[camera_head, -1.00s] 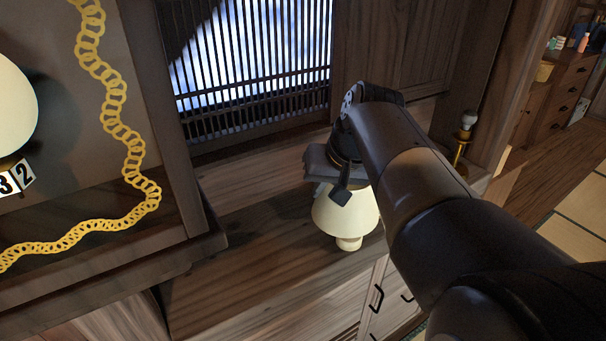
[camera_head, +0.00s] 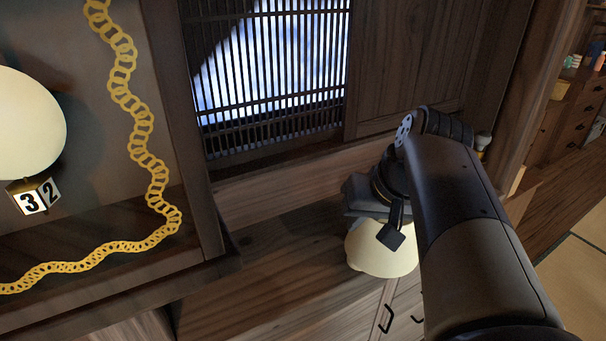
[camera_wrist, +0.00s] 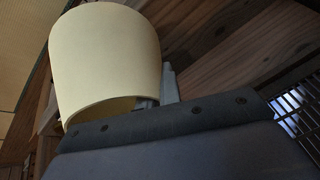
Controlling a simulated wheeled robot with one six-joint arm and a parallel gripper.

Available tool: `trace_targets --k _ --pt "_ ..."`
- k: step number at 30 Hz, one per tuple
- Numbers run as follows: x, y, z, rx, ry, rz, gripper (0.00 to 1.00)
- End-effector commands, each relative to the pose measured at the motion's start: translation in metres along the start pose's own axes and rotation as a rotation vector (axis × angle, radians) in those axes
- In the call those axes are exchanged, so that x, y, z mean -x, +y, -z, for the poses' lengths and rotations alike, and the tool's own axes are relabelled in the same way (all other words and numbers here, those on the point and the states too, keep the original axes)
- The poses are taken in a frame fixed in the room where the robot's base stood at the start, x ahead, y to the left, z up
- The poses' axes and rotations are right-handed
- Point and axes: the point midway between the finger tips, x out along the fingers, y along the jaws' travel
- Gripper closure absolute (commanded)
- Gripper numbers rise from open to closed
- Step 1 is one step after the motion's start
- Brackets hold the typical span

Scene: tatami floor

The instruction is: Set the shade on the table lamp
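The cream lampshade (camera_head: 380,250) hangs beneath my gripper (camera_head: 378,218) in the head view, above the wooden cabinet top. In the wrist view the shade (camera_wrist: 105,55) fills the upper left, its open rim towards my gripper (camera_wrist: 158,95). The grey fingers appear shut on the shade's wall near the rim, partly hidden by the gripper body. The table lamp (camera_head: 482,142) stands at the back right, behind my arm. Only its pale bulb and a bit of brass show; its stem and foot are hidden.
A left alcove holds a round pale lamp (camera_head: 30,125), number blocks (camera_head: 36,197) and a yellow paper chain (camera_head: 145,140). Its dark post and ledge (camera_head: 225,255) border the cabinet top (camera_head: 290,265). A slatted window (camera_head: 275,75) is behind; a drawer chest (camera_head: 575,115) stands far right.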

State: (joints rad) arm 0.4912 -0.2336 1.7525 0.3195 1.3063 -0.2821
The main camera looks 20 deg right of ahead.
Motion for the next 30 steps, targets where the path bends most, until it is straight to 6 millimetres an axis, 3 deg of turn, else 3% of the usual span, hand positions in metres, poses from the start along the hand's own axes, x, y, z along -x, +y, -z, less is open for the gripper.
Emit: trace_targets --k 30 --pt "0.048 -0.012 0.02 0.0 0.0 0.0 1.0"
